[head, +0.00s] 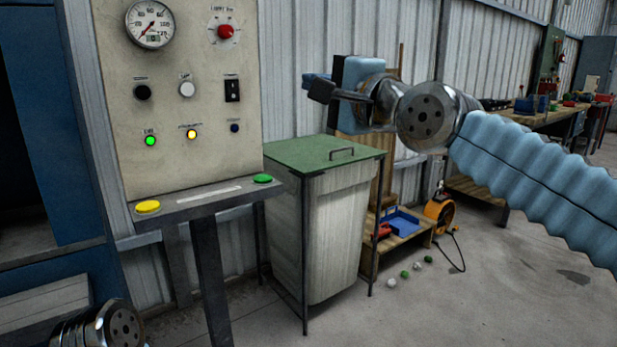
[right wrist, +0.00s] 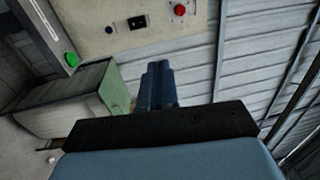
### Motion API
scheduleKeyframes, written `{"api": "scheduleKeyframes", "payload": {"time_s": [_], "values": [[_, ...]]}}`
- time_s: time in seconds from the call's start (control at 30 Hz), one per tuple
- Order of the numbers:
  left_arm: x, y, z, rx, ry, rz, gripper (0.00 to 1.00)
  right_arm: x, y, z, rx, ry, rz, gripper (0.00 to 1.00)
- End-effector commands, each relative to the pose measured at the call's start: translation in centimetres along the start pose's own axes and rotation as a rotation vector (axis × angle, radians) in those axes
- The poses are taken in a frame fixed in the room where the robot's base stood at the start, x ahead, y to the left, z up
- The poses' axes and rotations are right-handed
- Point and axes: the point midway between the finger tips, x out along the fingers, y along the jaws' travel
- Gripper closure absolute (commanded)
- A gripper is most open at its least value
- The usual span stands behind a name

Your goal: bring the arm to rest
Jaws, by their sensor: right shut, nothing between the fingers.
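My right gripper (head: 314,83) is raised in the head view, above the green-lidded bin and to the right of the control panel. Its blue fingers are together in the right wrist view (right wrist: 157,86), with nothing between them. It touches nothing that I can see. My right arm comes in from the right with a light blue ribbed sleeve. Of my left arm, only a metal joint shows at the lower left of the head view; the left gripper is out of the picture.
The control panel (head: 188,95) has a gauge, a red knob, lit lamps and a shelf with yellow (head: 147,207) and green (head: 263,179) buttons. The bin (head: 335,230) stands beside it. Small balls (head: 404,274) lie on the floor. A workbench (head: 535,122) stands far right.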

Motion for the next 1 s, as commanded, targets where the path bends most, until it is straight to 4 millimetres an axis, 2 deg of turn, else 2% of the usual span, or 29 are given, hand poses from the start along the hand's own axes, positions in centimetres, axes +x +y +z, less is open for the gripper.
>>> {"api": "scheduleKeyframes", "payload": {"time_s": [0.27, 0.43, 0.57, 0.67, 0.77, 0.87, 0.9, 0.97, 1.0], "values": [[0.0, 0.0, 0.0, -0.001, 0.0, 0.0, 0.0, 1.6, 3.8, -1.0, -0.034, 0.008, 0.057, 1.0], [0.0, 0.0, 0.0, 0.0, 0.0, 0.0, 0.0, 2.8, 7.5, -1.8, -0.064, 0.013, 0.111, 1.0], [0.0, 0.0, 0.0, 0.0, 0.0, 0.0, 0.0, 3.9, 11.8, -2.7, -0.098, 0.016, 0.173, 1.0], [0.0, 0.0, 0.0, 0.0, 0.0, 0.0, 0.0, 4.6, 16.0, -3.5, -0.13, 0.015, 0.234, 1.0], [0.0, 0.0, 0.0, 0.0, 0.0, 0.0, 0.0, 5.2, 21.4, -4.5, -0.168, 0.011, 0.311, 1.0], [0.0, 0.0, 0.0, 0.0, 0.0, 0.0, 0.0, 5.1, 28.5, -5.5, -0.216, -0.005, 0.412, 1.0], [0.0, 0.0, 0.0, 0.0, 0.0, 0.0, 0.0, 4.8, 31.9, -5.9, -0.238, -0.015, 0.461, 1.0], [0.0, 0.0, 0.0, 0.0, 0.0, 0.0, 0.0, 4.0, 37.2, -6.4, -0.271, -0.035, 0.536, 1.0], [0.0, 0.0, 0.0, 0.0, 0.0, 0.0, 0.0, 3.1, 40.7, -6.6, -0.294, -0.053, 0.587, 1.0]]}}
